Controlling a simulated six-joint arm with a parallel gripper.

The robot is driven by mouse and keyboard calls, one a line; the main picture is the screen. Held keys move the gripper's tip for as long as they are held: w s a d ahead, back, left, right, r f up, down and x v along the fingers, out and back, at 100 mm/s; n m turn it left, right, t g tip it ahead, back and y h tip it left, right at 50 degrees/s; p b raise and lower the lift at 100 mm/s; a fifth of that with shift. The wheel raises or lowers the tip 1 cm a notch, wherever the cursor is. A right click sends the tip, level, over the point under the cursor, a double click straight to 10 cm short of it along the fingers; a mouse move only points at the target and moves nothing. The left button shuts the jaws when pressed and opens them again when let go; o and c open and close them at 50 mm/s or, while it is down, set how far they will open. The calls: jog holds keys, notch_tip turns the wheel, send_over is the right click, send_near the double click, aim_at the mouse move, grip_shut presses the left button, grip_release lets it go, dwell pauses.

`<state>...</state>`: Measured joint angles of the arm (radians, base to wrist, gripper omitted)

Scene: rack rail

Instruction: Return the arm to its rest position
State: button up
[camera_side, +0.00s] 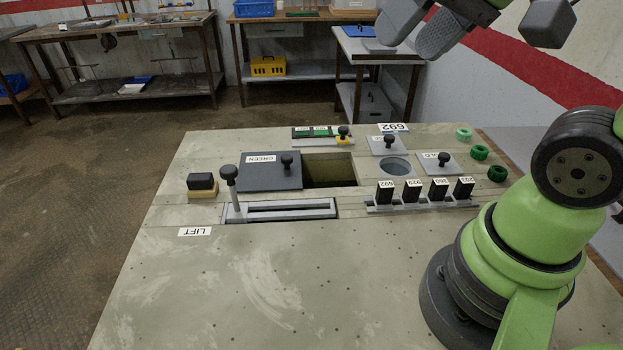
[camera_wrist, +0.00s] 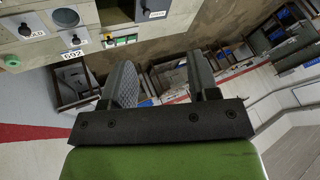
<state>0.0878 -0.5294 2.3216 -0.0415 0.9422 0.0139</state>
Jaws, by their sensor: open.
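My gripper (camera_side: 440,22) is at the top right of the side view, raised high above the far right end of the table, and my green arm stands at the table's right. In the wrist view my gripper (camera_wrist: 163,85) shows two dark fingers spread wide apart with nothing between them. It is open and touches nothing. The worktable (camera_side: 300,280) lies below, and its far edge shows in the wrist view at the top left.
The table holds a grey GREEN lid (camera_side: 270,172) beside an open pit (camera_side: 329,170), a LIFT lever (camera_side: 231,190), a rack of black blocks (camera_side: 412,193) and green rings (camera_side: 480,152). Side benches (camera_side: 130,45) stand behind. The table's front is bare.

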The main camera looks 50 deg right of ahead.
jog(key=shift+n+t+y, duration=0.4)
jog(key=shift+n, duration=0.2)
jog(key=s, duration=0.1)
jog(key=s+a+f, duration=0.1)
jog(key=s+a, duration=0.1)
jog(key=s, duration=0.1)
jog(key=shift+f, duration=0.15)
